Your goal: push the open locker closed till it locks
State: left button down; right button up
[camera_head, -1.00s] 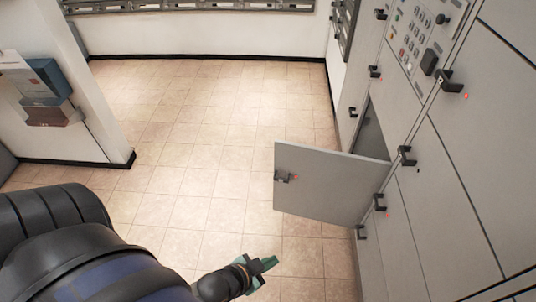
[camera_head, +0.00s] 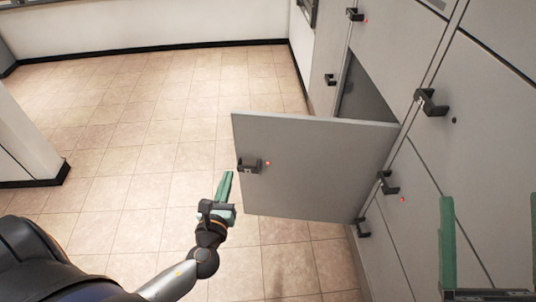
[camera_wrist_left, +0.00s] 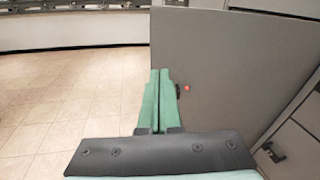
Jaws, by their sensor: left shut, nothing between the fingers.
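The open locker door (camera_head: 310,165) is a grey panel swung out from the locker wall, with a dark latch (camera_head: 249,165) and a red light near its free edge. The dark locker opening (camera_head: 368,92) shows behind it. My left gripper (camera_head: 227,175) is shut and empty, just left of the door's free edge. In the left wrist view its green fingers (camera_wrist_left: 160,74) overlap the edge of the door (camera_wrist_left: 235,65), partly hiding the latch; I cannot tell whether they touch. My right gripper (camera_head: 490,205) is open and empty at the lower right, in front of the lockers.
Grey lockers (camera_head: 480,130) with black handles (camera_head: 430,103) and red lights line the right side. A white wall end (camera_head: 25,140) with a dark baseboard stands at the left. The tiled floor (camera_head: 150,120) between is clear.

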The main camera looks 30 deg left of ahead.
pick_arm(q)
jog(key=m, duration=0.1)
jog(key=b, duration=0.3)
send_near(240, 132)
jog(key=shift+m+t, duration=0.3)
jog(key=shift+t, duration=0.1)
jog(key=x, duration=0.6)
jog(key=shift+w+a+f, duration=0.1)
jog(key=shift+w+f, duration=0.15)
jog(key=shift+f, duration=0.15)
jog(key=shift+w, duration=0.15)
pick_arm(e)
jog(key=shift+s+a+f+n+y, duration=0.15)
jog(key=shift+s+f+y, duration=0.15)
jog(key=shift+f, duration=0.25)
jog(key=shift+s+a+f+n+y, duration=0.15)
jog(key=shift+s+f+y, duration=0.15)
jog(key=shift+f, duration=0.2)
pick_arm(q)
jog(key=shift+w+a, duration=0.1)
